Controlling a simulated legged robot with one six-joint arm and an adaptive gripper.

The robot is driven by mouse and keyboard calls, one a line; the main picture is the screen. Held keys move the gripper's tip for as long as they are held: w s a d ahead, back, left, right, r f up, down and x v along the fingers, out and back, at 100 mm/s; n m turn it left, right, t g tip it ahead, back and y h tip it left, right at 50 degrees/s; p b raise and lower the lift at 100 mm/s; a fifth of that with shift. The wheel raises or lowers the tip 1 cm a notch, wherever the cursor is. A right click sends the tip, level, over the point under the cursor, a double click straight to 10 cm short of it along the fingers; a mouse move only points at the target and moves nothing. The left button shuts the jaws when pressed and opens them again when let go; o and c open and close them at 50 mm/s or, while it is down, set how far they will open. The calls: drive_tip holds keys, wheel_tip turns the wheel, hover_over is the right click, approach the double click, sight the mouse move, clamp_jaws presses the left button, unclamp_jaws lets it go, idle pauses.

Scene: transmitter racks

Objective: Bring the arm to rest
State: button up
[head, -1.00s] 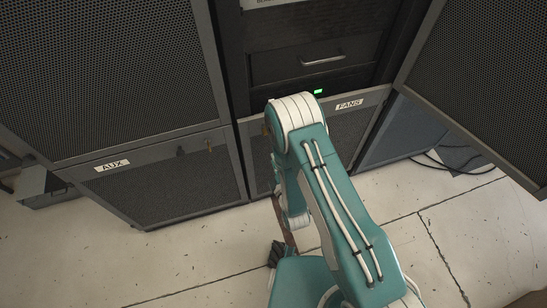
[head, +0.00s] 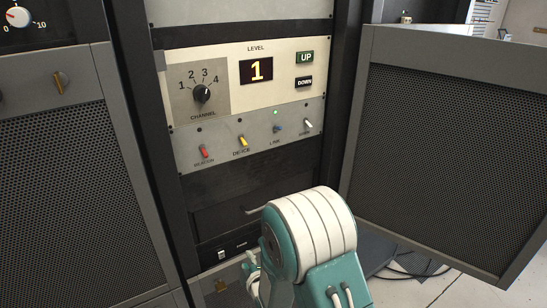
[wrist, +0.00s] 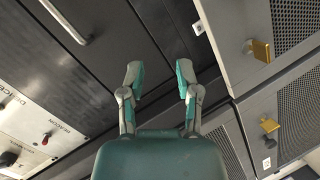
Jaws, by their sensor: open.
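My arm, teal with white bands, rises at the bottom centre of the head view in front of the open rack. Its bent joint is nearest the camera and hides part of the rack's lower drawer area. My gripper (wrist: 159,78) shows in the wrist view with its two fingers spread apart and nothing between them. A dark panel lies behind the fingers there.
The control panel (head: 222,55) reads level 1, with a channel knob (head: 202,93) and several coloured toggles below. A mesh door (head: 445,150) stands open at right, and a mesh cabinet (head: 70,190) stands at left. Cables (head: 415,268) lie on the floor.

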drive_tip(key=s+d+r+m+g+h, duration=0.2)
drive_tip(key=d+r+m, duration=0.2)
drive_tip(key=d+r, duration=0.3)
drive_tip(key=s+d+r+m+g+h, duration=0.1)
drive_tip(key=s+d+r+m, duration=0.3)
drive_tip(key=r, duration=0.6)
drive_tip(key=s+d+r+m+g+h, duration=0.1)
drive_tip(key=s+d+r+m, duration=0.1)
drive_tip(key=s, duration=0.5)
drive_tip(key=s+d+r+m+g, duration=0.2)
drive_tip(key=s+d+r+m, duration=0.1)
drive_tip(key=s, duration=0.4)
drive_tip(key=s+d+r+m+g+h, duration=0.1)
drive_tip(key=s+d+r+m, duration=0.2)
drive_tip(key=s+d, duration=0.3)
drive_tip(key=shift+s+d+m+g+h, duration=0.3)
drive_tip(key=shift+s+d+m, duration=0.05)
drive_tip(key=shift+s+m, duration=0.35)
drive_tip(key=shift+w+r, duration=0.1)
